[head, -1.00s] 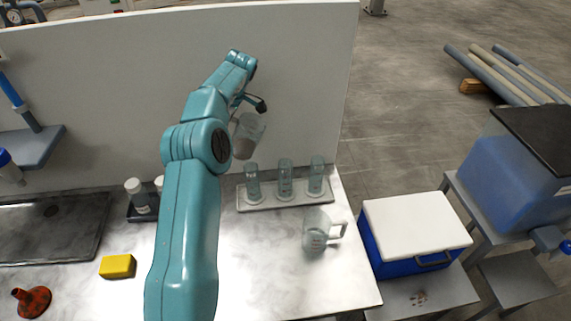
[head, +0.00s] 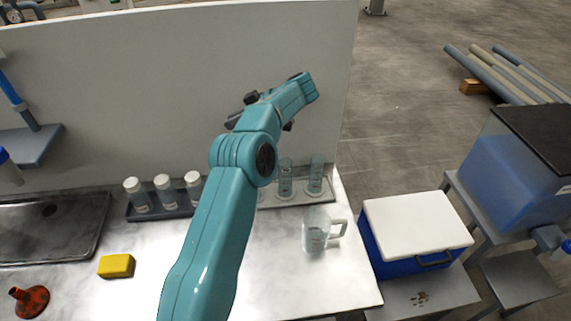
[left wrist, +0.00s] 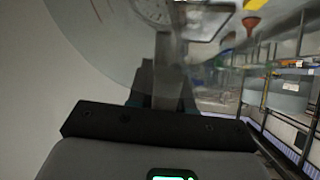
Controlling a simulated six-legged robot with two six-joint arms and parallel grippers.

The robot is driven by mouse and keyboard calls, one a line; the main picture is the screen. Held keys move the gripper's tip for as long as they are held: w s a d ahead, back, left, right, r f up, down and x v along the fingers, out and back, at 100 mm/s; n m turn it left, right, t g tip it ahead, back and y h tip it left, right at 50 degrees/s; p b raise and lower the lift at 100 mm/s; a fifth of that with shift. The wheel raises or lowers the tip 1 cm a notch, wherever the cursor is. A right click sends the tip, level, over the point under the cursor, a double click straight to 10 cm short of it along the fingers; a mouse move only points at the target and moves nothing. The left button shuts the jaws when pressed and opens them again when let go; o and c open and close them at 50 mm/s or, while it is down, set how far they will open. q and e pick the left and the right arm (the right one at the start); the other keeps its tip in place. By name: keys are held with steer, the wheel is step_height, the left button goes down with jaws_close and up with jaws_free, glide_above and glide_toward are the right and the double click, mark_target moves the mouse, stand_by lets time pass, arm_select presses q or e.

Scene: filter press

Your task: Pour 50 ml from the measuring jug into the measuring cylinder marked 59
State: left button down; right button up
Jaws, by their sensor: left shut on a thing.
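My left gripper (head: 236,119) is up in front of the white panel, mostly hidden by its own arm; only dark parts show. It is shut on a clear vessel (left wrist: 100,45), which fills the upper left of the left wrist view, close up, with faint red marks. In the head view this vessel is hidden, and its tilt and contents cannot be told. Two clear measuring cylinders, one in the middle (head: 285,180) and one at the right (head: 316,176), stand upright behind my arm. Their numbers are too small to read. Another clear jug with a handle (head: 315,232) stands on the bench. My right gripper is not in view.
The cylinders stand on a pale tray (head: 327,197). A dark rack (head: 172,212) holds white-capped bottles. A yellow sponge (head: 116,266) and red funnel (head: 31,300) lie at left. A blue cooler (head: 415,232) stands right of the bench. The front right of the bench is clear.

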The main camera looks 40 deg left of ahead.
arm_select(q)
steer(key=shift+w+d+f+y, duration=0.1)
steer(key=shift+w+f+y, duration=0.1)
steer(key=shift+f+y, duration=0.15)
steer(key=shift+w+d+g+y, duration=0.2)
steer(key=shift+w+g+y, duration=0.05)
steer(key=shift+g+y, duration=0.15)
steer(key=shift+d+r, duration=0.1)
steer(key=shift+d, duration=0.15)
steer(key=shift+w+g+y, duration=0.2)
steer(key=shift+g+y, duration=0.05)
steer(key=shift+g, duration=0.05)
steer(key=shift+d, duration=0.3)
steer(key=shift+w+d, duration=0.1)
steer(key=shift+w, duration=0.15)
steer(key=shift+d+y, duration=0.15)
steer(key=shift+y, duration=0.15)
steer(key=shift+g, duration=0.3)
